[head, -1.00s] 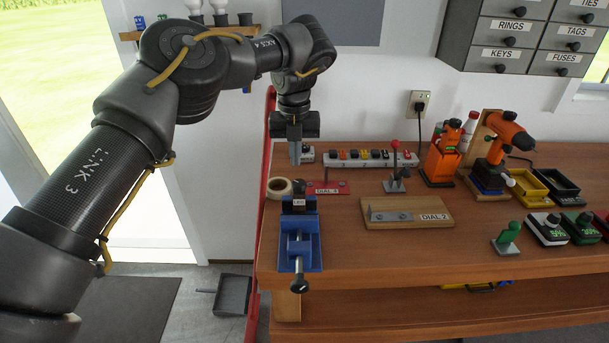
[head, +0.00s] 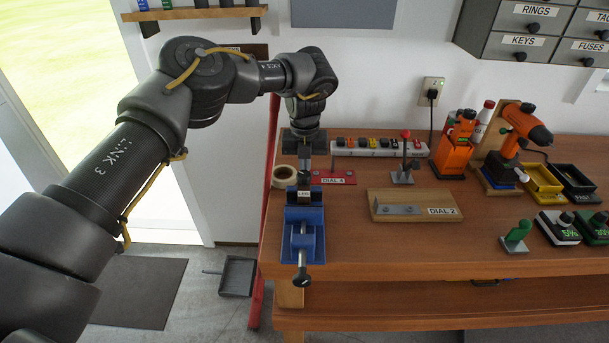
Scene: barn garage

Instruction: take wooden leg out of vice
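A blue vice (head: 303,245) with a black handle stands at the left front of the workbench. A small dark block with a white label (head: 304,196) shows at the back of the vice. I cannot make out a wooden leg in its jaws. My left gripper (head: 305,175) points down just above and behind the vice, close to the dark block. I cannot tell whether its fingers touch anything or how far apart they are. My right gripper is not in view.
A roll of tape (head: 285,174) and a red plate marked DIAL 4 (head: 334,178) lie close to the gripper. A wooden board marked DIAL 2 (head: 411,203) is right of the vice. Behind are a power strip (head: 379,147) and an orange drill (head: 523,130). A red upright (head: 266,190) stands at the bench's left end.

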